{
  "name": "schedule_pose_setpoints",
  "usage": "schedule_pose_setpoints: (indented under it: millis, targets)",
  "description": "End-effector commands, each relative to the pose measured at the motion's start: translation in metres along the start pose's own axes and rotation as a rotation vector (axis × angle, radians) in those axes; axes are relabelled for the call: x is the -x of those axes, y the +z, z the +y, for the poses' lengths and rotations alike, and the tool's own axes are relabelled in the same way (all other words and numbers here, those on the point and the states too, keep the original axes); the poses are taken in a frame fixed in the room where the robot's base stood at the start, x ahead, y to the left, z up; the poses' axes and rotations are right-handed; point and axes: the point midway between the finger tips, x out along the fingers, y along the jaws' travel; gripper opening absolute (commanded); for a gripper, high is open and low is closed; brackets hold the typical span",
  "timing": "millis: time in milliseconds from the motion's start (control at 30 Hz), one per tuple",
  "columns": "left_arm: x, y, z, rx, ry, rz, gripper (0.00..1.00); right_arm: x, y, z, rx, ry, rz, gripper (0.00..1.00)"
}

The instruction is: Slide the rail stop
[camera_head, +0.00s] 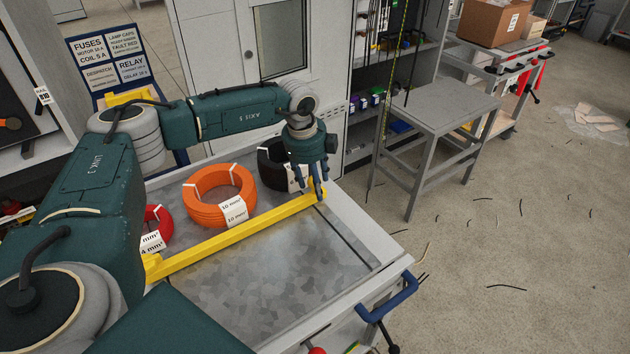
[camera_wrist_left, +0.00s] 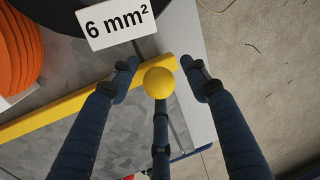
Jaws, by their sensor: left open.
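The rail stop is a long yellow bar (camera_head: 235,237) lying across the grey metal tray (camera_head: 290,270) of the cart, with cable coils behind it. A yellow ball knob (camera_wrist_left: 159,82) sits near the bar's right end in the left wrist view, where the bar (camera_wrist_left: 62,113) runs off to the lower left. My left gripper (camera_head: 318,190) points down at that right end. Its dark fingers (camera_wrist_left: 165,80) are open and stand on both sides of the knob; I cannot tell whether they touch it. My right gripper is not in view.
Behind the bar lie an orange coil (camera_head: 207,206), a black coil (camera_head: 272,165) and a red coil (camera_head: 160,220). A blue handle (camera_head: 388,298) sticks out at the cart's right side. A grey table (camera_head: 445,105) stands beyond, with open floor to the right.

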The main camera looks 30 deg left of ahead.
Motion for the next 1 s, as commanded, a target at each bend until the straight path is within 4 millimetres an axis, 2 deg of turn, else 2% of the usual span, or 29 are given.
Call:
schedule_pose_setpoints:
  millis: [300,367,533,567,1000]
  targets:
    - [-0.0037,0.0000,0.0000,0.000,-0.001,0.000,0.47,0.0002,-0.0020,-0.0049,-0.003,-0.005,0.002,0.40]
    - [-0.0036,0.0000,0.0000,0.000,-0.001,0.000,0.37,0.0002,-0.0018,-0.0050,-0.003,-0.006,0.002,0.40]
    - [-0.0034,-0.0001,-0.0002,0.000,-0.001,0.000,0.03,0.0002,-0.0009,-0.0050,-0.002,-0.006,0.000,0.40]
    - [-0.0034,-0.0002,-0.0002,0.000,-0.001,0.000,0.00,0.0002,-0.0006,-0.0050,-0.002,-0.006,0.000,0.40]
    - [-0.0028,-0.0057,0.0006,-0.002,-0.001,0.002,0.00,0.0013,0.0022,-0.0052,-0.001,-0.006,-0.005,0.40]
